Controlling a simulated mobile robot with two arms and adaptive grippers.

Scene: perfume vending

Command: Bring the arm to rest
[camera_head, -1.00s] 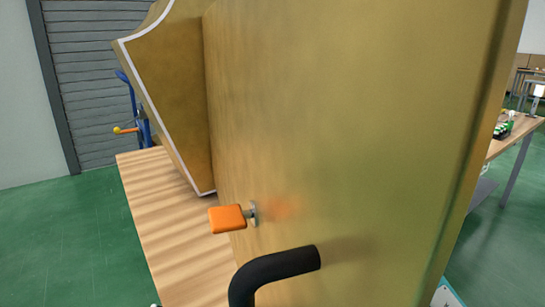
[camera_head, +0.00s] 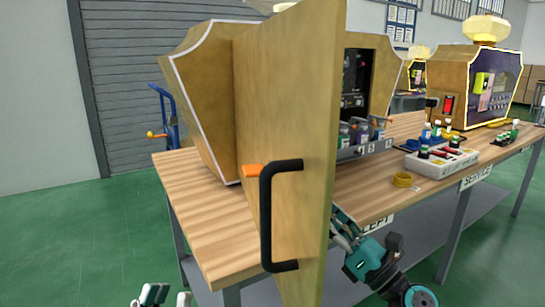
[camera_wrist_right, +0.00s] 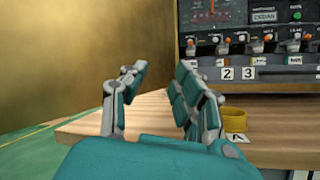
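My left gripper (camera_head: 164,298) shows only at the bottom edge of the head view, over the green floor. Its fingertips stand apart with nothing between them. My right arm comes in behind the open wooden door, and the door hides most of its gripper in the head view. In the right wrist view my right gripper (camera_wrist_right: 158,85) is open and empty, with its fingers apart in front of the table edge. Neither gripper touches the handle.
The wooden table (camera_head: 208,225) carries the open perfume machine (camera_head: 203,85). A white tray of bottles (camera_head: 440,160) and a yellow ring (camera_head: 403,180) lie to the right. A second machine (camera_head: 478,90) stands farther back. Green floor is free at the left.

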